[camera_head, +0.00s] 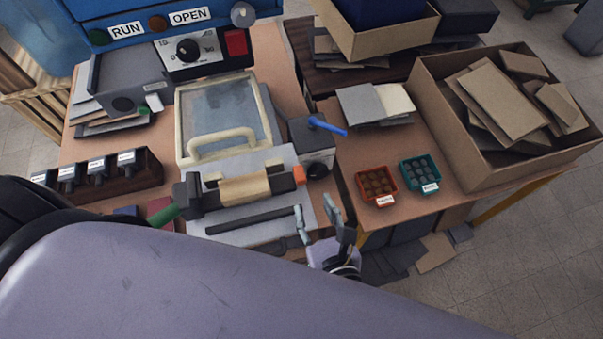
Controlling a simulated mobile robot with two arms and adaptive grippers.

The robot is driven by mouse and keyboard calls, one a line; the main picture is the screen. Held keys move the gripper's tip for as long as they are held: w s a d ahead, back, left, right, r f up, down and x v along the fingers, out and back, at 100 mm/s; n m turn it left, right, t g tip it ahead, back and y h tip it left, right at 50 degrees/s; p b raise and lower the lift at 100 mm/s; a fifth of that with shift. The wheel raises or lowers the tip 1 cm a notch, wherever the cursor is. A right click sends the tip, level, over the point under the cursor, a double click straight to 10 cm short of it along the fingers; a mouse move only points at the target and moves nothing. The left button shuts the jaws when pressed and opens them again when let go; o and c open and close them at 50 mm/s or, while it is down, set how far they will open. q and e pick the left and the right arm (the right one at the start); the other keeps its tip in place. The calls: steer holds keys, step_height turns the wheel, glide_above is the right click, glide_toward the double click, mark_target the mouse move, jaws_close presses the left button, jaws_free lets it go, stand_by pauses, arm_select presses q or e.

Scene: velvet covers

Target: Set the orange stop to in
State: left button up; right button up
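The orange stop (299,175) is a small orange block at the right end of the tan roller bar (244,187) on the pale machine. It sits beside a dark grey box with a round knob (317,170). I cannot tell from this view whether it is set in or out. My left gripper (317,208) is just below and right of the stop, near the machine's front right corner. Its two fingers are spread with nothing seen between them, and it is apart from the stop. My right gripper is not in view.
A framed clear lid with a cream handle (222,142) lies behind the bar. A blue lever (328,125) sticks out above the knob box. Red (376,186) and teal (419,175) trays and a large cardboard box (440,110) stand right. A green handle (163,215) protrudes left.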

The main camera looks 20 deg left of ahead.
mark_target(301, 179)
arm_select(q)
steer(key=p+x, duration=0.1)
steer(key=x, duration=1)
steer(key=shift+w+a+f, duration=0.1)
steer(key=shift+c, duration=0.4)
jaws_close()
